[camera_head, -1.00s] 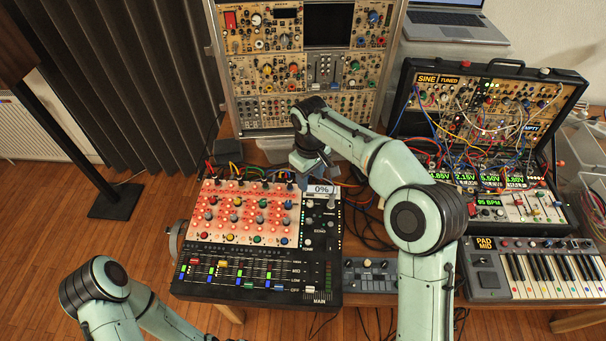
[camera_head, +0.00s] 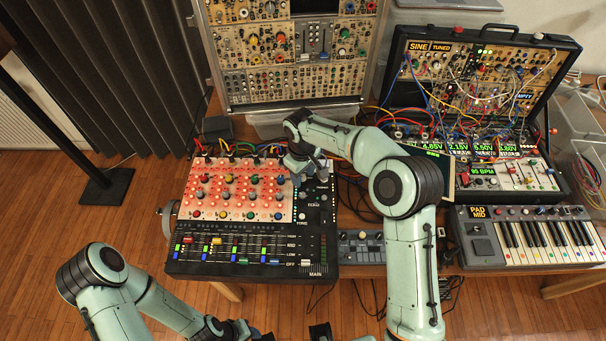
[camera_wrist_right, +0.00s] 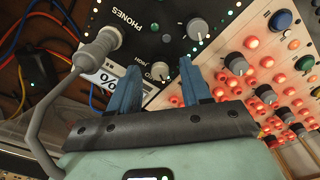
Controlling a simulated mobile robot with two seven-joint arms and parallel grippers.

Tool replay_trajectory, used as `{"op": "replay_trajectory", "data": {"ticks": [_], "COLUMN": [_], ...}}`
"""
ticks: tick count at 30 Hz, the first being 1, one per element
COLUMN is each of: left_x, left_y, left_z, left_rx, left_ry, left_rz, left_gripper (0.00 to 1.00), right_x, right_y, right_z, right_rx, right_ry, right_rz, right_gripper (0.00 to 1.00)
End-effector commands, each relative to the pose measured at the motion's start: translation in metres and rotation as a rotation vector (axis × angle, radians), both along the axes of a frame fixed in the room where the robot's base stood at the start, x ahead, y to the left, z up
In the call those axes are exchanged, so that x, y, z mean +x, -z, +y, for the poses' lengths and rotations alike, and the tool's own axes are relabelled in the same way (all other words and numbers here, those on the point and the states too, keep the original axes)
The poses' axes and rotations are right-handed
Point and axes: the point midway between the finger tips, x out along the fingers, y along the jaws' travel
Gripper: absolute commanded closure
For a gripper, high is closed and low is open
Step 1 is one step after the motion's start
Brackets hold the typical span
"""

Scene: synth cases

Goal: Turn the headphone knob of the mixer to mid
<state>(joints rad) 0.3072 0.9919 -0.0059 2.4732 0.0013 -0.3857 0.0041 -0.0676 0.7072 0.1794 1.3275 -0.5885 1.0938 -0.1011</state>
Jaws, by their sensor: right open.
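The mixer (camera_head: 320,245) lies on the table, with a red-lit knob panel on its left and a dark strip at the right. My right gripper (camera_head: 303,172) is over the top of that strip. In the right wrist view its open blue fingers (camera_wrist_right: 158,85) point at the mixer face, with nothing held. A small grey knob (camera_wrist_right: 160,71) shows between the fingertips, beside a partly hidden label. The PHONES label (camera_wrist_right: 141,28) is above, near a grey plug (camera_wrist_right: 108,40) and a larger grey knob (camera_wrist_right: 197,28). A 0% display (camera_wrist_right: 100,84) is partly covered by the left finger.
A modular case (camera_head: 485,60) with patch cables stands to the right. A keyboard (camera_head: 540,238) and a small box (camera_head: 361,246) lie right of the mixer. A tall synth rack (camera_head: 290,85) stands behind. The plug's cable runs close to my right gripper.

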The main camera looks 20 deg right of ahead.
Motion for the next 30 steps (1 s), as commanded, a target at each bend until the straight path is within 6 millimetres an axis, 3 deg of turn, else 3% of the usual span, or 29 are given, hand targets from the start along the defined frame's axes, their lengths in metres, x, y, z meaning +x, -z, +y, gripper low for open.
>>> {"op": "replay_trajectory", "data": {"ticks": [9, 10, 14, 15, 30], "left_x": [0.0001, 0.0001, 0.0001, 0.0001, 0.0006], "left_y": [0.0001, 0.0001, 0.0001, 0.0001, -0.0009], "left_z": [0.0, 0.0, 0.0, 0.0, 0.0001], "left_rx": [0.0, 0.0, 0.0, 0.0, 0.0], "left_ry": [0.0, 0.0, 0.0, 0.0, 0.0], "left_rz": [0.0, 0.0, 0.0, 0.0, -0.001], "left_gripper": [0.57, 0.57, 0.57, 0.57, 0.57], "right_x": [-0.0001, -0.0002, -0.0001, -0.0001, -0.0001], "right_y": [0.0037, 0.0037, 0.0036, 0.0036, 0.0033], "right_z": [-0.0002, -0.0003, -0.0002, -0.0002, -0.0003], "right_rx": [-0.001, -0.001, -0.001, -0.001, -0.003], "right_ry": [0.0, 0.0, 0.0, 0.0, 0.112], "right_rz": [0.001, 0.001, 0.001, 0.001, 0.001], "right_gripper": [0.52, 0.55, 0.98, 1.0, 1.0]}}
